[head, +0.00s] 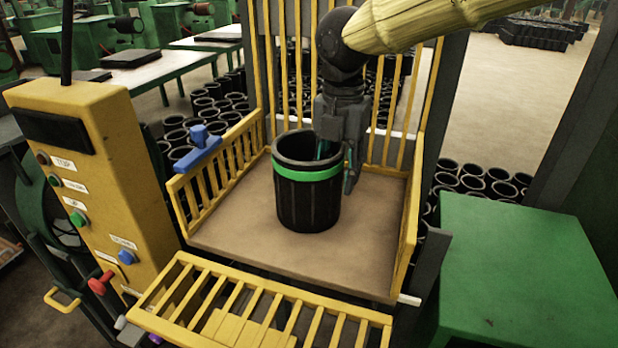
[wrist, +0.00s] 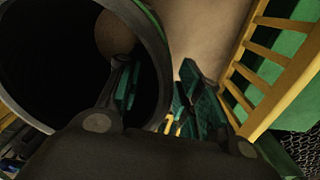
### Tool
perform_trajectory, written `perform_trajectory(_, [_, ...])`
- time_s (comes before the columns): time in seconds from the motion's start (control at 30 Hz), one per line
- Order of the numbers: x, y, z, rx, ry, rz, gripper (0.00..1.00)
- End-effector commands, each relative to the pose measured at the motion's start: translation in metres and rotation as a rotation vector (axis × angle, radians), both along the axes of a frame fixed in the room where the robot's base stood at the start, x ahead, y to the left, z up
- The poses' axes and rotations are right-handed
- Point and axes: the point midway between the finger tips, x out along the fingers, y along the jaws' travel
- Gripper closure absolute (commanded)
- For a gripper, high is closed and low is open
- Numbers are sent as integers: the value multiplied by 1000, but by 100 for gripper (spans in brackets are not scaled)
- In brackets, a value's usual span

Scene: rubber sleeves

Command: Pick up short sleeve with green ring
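The short black sleeve with a green ring (head: 307,205) stands upright on the brown platform (head: 240,235) inside the yellow cage. In the wrist view the sleeve (wrist: 158,50) fills the upper left, and its open mouth faces the camera. My gripper (head: 337,165) points down at the sleeve's right wall. One finger is inside the mouth and the other is outside, so the fingers straddle the wall. In the wrist view my gripper (wrist: 165,100) shows a gap between the fingers, with the wall between them. Firm contact on the wall cannot be made out.
Yellow rails (head: 408,225) border the platform on its sides and back. A yellow slatted gate (head: 250,310) lies low in front. A yellow control box (head: 105,175) stands left and a green table (head: 520,270) right. Many black sleeves (head: 480,180) stand on the floor behind.

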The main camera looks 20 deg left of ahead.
Motion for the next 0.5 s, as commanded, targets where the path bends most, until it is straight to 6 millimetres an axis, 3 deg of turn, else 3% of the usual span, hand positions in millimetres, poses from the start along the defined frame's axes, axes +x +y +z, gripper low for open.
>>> perform_trajectory(0.07, [0,0,0,0,0,0,67])
perform_trajectory(0.2, [0,0,0,0,0,0,92])
perform_trajectory(0.27, [0,0,0,0,0,0,100])
perform_trajectory(0.5, [0,0,1,1,-1,0,100])
